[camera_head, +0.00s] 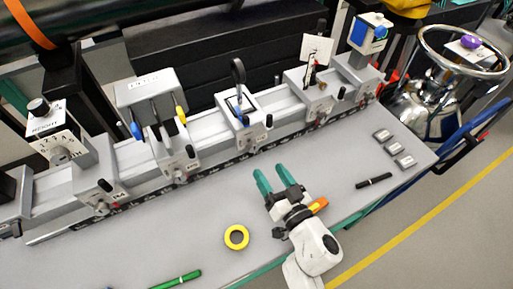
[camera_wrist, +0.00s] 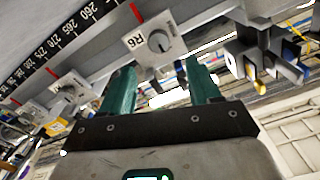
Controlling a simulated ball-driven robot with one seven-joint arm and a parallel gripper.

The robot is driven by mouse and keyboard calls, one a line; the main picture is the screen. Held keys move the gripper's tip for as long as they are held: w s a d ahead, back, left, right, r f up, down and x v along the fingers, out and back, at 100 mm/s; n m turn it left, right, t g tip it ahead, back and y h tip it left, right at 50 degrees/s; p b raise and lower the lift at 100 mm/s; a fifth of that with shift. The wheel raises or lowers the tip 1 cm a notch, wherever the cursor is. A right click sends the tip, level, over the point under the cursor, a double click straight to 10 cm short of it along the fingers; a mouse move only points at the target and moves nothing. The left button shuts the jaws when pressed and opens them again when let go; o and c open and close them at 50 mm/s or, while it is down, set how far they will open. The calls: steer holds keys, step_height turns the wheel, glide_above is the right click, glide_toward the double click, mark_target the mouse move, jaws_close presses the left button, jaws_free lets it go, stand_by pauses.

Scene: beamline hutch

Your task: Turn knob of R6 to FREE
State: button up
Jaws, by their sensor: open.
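The R6 carrier (camera_wrist: 157,42) is a grey block with a red mark and an "R6" label, in the upper middle of the wrist view. Its round knob (camera_wrist: 159,41) has a dark pointer line; the small lettering beside it is too small to read. In the head view, the carrier (camera_head: 251,134) with the black ring post appears to be R6. My gripper (camera_head: 270,169) is open and empty, above the bench and in front of this carrier. In the wrist view, its teal fingers (camera_wrist: 160,82) are spread below the knob, apart from it.
A carrier with blue and yellow handles (camera_head: 165,137) stands left of R6 in the head view, and another carrier (camera_head: 306,85) stands right.

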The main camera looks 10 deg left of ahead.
mark_target(255, 148)
steer(key=b+x, duration=0.2)
steer(key=x, duration=0.7)
steer(key=shift+w+a, duration=0.1)
steer(key=shift+w, duration=0.05)
steer(key=c, duration=1)
steer(key=shift+c, duration=0.2)
